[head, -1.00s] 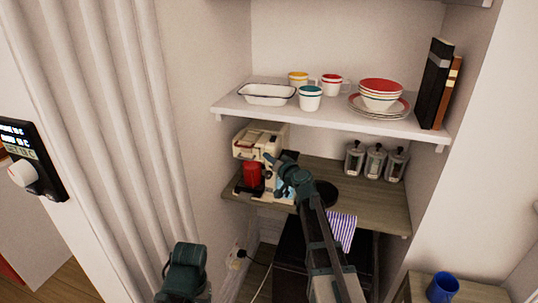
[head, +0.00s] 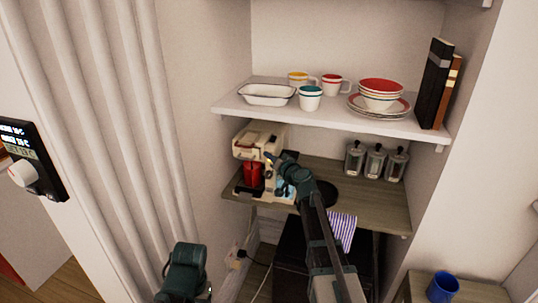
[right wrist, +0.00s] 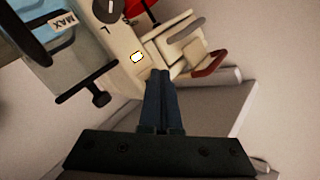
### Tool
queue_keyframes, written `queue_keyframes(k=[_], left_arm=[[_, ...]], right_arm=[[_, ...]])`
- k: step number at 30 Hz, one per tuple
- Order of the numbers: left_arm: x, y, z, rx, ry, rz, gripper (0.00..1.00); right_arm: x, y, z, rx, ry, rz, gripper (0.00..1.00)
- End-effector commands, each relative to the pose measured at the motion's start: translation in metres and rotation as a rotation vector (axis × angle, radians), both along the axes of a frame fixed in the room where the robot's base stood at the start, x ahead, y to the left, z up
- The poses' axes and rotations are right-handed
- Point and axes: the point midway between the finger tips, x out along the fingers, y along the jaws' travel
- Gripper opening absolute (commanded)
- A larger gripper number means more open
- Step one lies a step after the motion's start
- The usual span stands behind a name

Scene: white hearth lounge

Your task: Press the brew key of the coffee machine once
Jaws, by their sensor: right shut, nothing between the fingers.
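The cream coffee machine (head: 257,138) stands on the wooden shelf at the left, with a red container (head: 252,174) in its front. In the right wrist view its side panel (right wrist: 122,42) is close, with a dark round knob (right wrist: 108,8) and a small lit white key (right wrist: 137,57) edged in orange. My right gripper (head: 271,158) is at the machine's right side. In the right wrist view its fingers (right wrist: 161,74) are shut and empty, their tips just right of and below the lit key. I cannot tell whether they touch the panel.
A white shelf (head: 330,121) with cups, bowls and books hangs above the machine. Several grey canisters (head: 375,162) stand at the right of the wooden shelf (head: 372,203). A clear tank marked MAX (right wrist: 70,50) and a red-tipped lever (right wrist: 208,63) flank the key.

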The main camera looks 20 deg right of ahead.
Motion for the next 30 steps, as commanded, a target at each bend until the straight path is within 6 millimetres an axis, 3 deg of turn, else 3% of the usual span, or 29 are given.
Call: queue_keyframes(k=[30], left_arm=[[0.0,0.0,0.0,0.0,0.0,0.0,0.66]], right_arm=[[-0.021,0.013,0.0,-0.001,0.0,0.0,0.0]])
